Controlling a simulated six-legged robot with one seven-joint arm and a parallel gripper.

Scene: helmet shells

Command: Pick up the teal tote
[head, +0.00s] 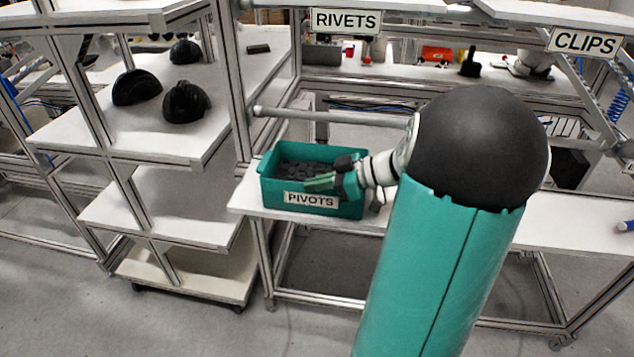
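The teal tote (274,197) stands upright on a white shelf left of the picture's middle, with a "PIVOTS" label on its front wall. Dark parts lie inside it. My gripper (318,182) reaches in from the right and is at the tote's front right part, overlapping its rim and opening in the picture. Its fingers point left. I cannot tell whether they touch the tote or are open or shut. My gripper and wrist hide part of the tote's right side.
The white shelf (246,196) under the tote has a post (238,85) behind its left end. A rail (330,116) runs above and behind the tote. Black helmet shells (186,102) sit on a rack at the left. Grey floor (190,325) is open in front.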

